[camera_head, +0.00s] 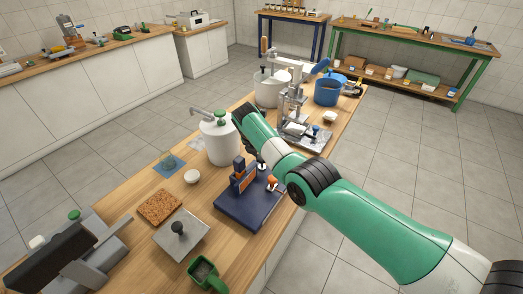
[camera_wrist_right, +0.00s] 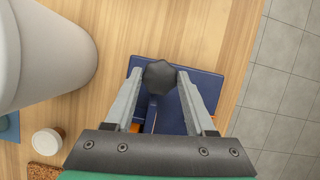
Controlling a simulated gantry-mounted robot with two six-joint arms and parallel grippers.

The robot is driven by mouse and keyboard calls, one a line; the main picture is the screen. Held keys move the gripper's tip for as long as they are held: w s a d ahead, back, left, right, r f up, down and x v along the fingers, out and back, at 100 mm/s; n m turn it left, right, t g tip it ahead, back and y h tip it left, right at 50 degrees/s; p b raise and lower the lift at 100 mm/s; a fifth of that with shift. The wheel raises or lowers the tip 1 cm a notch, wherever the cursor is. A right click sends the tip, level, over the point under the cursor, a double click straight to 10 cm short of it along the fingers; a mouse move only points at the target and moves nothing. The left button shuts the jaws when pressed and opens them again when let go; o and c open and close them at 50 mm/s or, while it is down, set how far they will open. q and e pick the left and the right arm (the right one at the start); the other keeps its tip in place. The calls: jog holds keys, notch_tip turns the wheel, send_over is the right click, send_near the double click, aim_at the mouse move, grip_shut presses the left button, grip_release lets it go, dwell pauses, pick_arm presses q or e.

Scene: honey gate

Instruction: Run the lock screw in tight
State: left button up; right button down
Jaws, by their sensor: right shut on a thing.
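My right gripper (camera_wrist_right: 160,76) is shut on a dark lobed knob (camera_wrist_right: 160,73), which I take to be the head of the lock screw. Its fingers flank the knob on both sides, above the blue base (camera_wrist_right: 208,78). In the head view the blue base (camera_head: 239,214) lies near the table's front edge and carries a blue and orange upright block (camera_head: 240,176). The wrist of my right arm covers part of this spot. The screw's shaft and its seating are hidden. My left gripper is not in view.
A white tank (camera_head: 218,143) with a green knob stands behind the base. A grey plate (camera_head: 189,243) with a black knob, a cork mat (camera_head: 158,207) and a green cup (camera_head: 205,275) lie left and front. A metal stand (camera_head: 291,106) is at the back.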

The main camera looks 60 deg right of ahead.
jog(key=shift+c, duration=1.1)
grip_release()
jog(key=p+v, duration=0.5)
jog(key=v, duration=0.6)
jog(key=shift+a+r, duration=0.2)
